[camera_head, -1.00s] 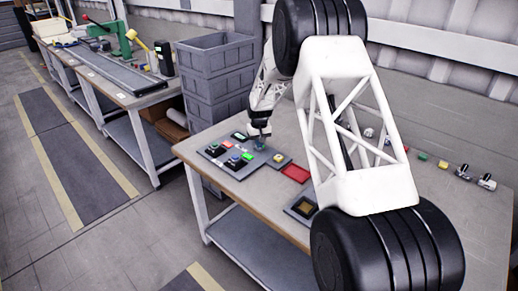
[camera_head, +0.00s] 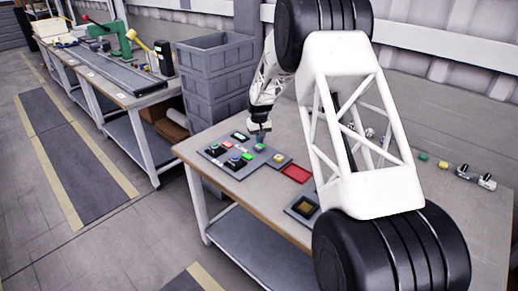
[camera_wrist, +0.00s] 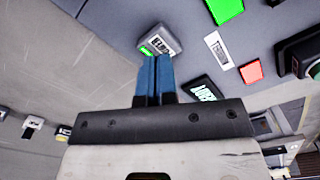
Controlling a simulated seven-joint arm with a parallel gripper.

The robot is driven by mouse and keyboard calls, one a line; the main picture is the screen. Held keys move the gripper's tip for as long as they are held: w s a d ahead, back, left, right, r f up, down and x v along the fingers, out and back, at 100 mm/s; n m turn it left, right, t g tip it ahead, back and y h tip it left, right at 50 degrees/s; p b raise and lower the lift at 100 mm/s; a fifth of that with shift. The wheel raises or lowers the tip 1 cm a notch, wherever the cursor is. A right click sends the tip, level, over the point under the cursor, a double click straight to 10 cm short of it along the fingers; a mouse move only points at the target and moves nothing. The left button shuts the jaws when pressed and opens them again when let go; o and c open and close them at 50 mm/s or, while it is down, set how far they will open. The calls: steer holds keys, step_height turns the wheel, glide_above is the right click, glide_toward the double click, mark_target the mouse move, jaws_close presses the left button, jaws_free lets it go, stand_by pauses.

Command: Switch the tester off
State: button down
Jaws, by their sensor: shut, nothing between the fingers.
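The tester is a grey panel (camera_head: 233,168) on the near bench, with coloured buttons and a small display. In the wrist view, a small grey rocker-like switch (camera_wrist: 160,42), with a green patch and a black-and-white marking, sits on the panel just beyond my fingertips. My gripper (camera_wrist: 157,58) has its blue fingers together with nothing between them. The fingertips overlap the switch's lower edge in the picture; I cannot tell whether they touch it. In the head view my gripper (camera_head: 260,140) is above the far part of the panel.
The panel also carries a green button (camera_wrist: 225,9), a red square (camera_wrist: 250,71) and a lit display (camera_wrist: 203,90). A red tray (camera_head: 297,173) and a dark square fixture (camera_head: 303,207) lie to the right. Grey stacked crates (camera_head: 215,85) stand behind left.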

steer(key=shift+r, duration=2.2)
steer(key=shift+r, duration=0.1)
step_height(320, 180, up, 6)
glide_above(259, 146)
steer(key=shift+s, duration=0.2)
